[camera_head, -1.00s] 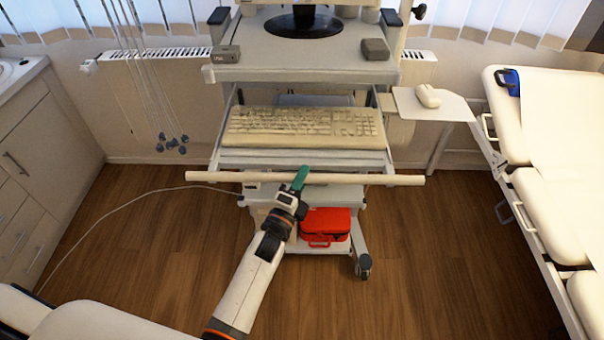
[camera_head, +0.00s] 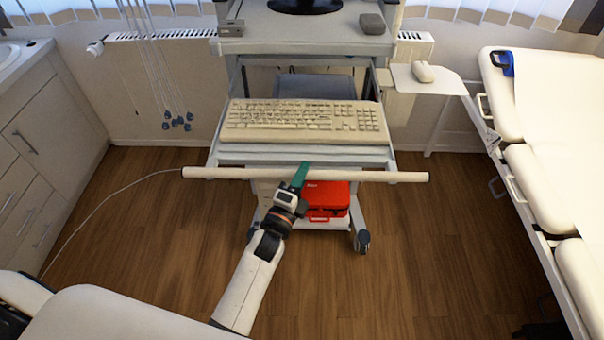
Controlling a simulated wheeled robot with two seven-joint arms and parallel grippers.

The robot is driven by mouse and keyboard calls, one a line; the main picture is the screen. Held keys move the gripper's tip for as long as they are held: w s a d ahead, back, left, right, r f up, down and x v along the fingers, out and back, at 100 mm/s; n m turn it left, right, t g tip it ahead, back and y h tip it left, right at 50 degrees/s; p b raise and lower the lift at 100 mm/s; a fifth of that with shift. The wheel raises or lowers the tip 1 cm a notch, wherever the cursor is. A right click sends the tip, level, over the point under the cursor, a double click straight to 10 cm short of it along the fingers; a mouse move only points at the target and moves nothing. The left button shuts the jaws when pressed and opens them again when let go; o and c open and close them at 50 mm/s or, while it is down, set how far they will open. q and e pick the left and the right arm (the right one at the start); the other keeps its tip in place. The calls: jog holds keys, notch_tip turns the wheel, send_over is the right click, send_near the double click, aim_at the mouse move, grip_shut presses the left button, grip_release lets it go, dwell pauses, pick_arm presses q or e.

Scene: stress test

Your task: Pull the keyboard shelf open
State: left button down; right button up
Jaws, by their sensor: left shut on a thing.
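The keyboard shelf (camera_head: 233,155) sticks out from the front of the cart, well clear of the cart's top. A cream keyboard (camera_head: 305,121) lies on it. A long pale bar (camera_head: 380,176) runs across the shelf's front edge. My left gripper (camera_head: 299,175), with green fingers, reaches up from below and is shut on the bar near its middle. The fingers partly cover the bar there. My right gripper is not in view.
A red case (camera_head: 325,200) sits on the cart's low base, above a caster (camera_head: 361,241). A side tray (camera_head: 440,83) with a mouse (camera_head: 424,72) is at the right. A white bed (camera_head: 548,185) stands right, drawers (camera_head: 38,150) left. The wooden floor (camera_head: 370,295) in front is clear.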

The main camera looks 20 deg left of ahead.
pick_arm(q)
jog(key=c, duration=1.2)
grip_release()
jog(key=shift+w, duration=0.1)
jog(key=shift+c, duration=0.2)
jog(key=b+v, duration=0.3)
jog(key=v, duration=0.9)
jog(key=shift+f, duration=0.15)
